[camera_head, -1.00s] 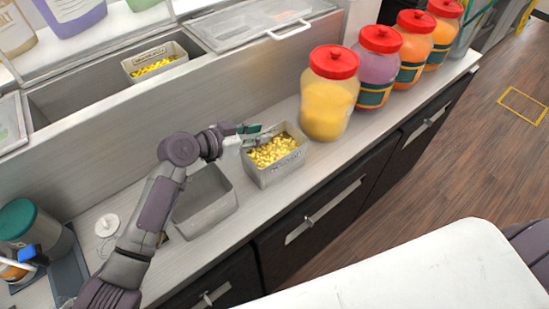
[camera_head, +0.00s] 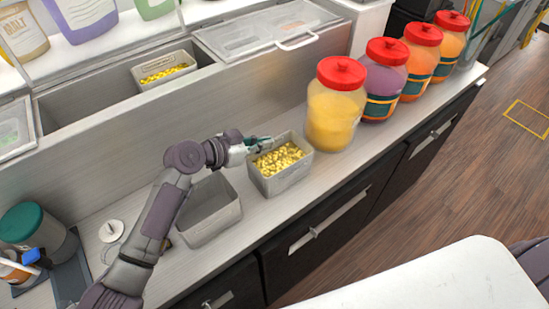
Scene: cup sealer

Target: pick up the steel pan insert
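A grey pan insert (camera_head: 283,180) full of yellow pieces stands on the counter. Left of it stands a similar empty grey pan (camera_head: 209,222). My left gripper (camera_head: 261,142) is at the back left rim of the filled pan, with its teal fingertips close to or over that rim. The view is too small to tell whether the fingers are shut on the rim or apart. My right gripper is out of view.
Jars with red lids, the nearest one yellow (camera_head: 335,115), stand close to the right of the filled pan. A raised steel ledge with another pan of yellow pieces (camera_head: 163,74) is behind. A teal-lidded container (camera_head: 32,233) and a white disc (camera_head: 111,231) are at left.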

